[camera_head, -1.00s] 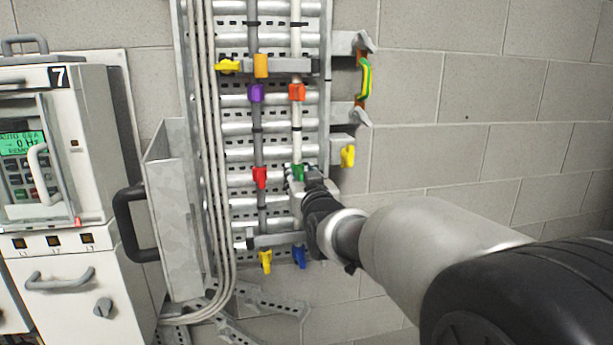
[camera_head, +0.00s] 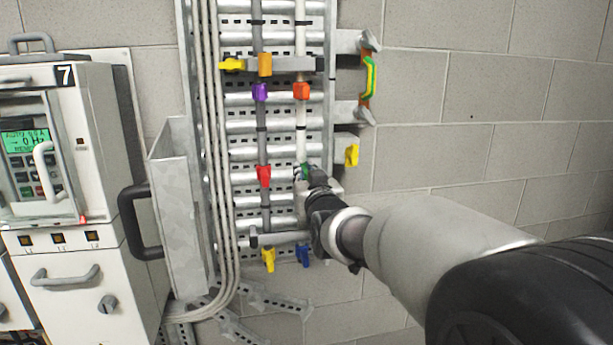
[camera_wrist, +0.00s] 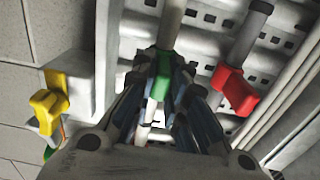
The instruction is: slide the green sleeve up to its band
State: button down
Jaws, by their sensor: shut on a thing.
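The small green sleeve (camera_head: 304,171) sits on the white upright cable (camera_head: 302,142), low on the rack in the head view. My gripper (camera_head: 309,174) reaches it from the right and hides part of it. In the wrist view the green sleeve (camera_wrist: 161,84) lies between the two dark fingers of my gripper (camera_wrist: 164,80), which are shut on it. A thin dark band (camera_head: 301,127) shows on the white cable, above the green sleeve and below the orange sleeve; the sleeve is apart from it.
An orange sleeve (camera_head: 301,91) is higher on the same cable. A red sleeve (camera_head: 263,176) and a purple sleeve (camera_head: 260,91) are on the grey cable to the left. Yellow (camera_head: 268,259) and blue (camera_head: 303,255) pieces hang below. A yellow handle (camera_head: 351,155) is at right.

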aim_at(302, 134)
notch_tip(302, 134, up, 9)
jog(key=shift+f+p, duration=0.1)
jog(key=shift+p, duration=1.15)
jog(key=c, duration=2)
grip_release()
jog(key=shift+c, duration=0.2)
jog(key=o, duration=0.4)
jog(key=shift+f, duration=0.15)
jog(key=shift+o, duration=0.2)
jog(key=v, duration=1.2)
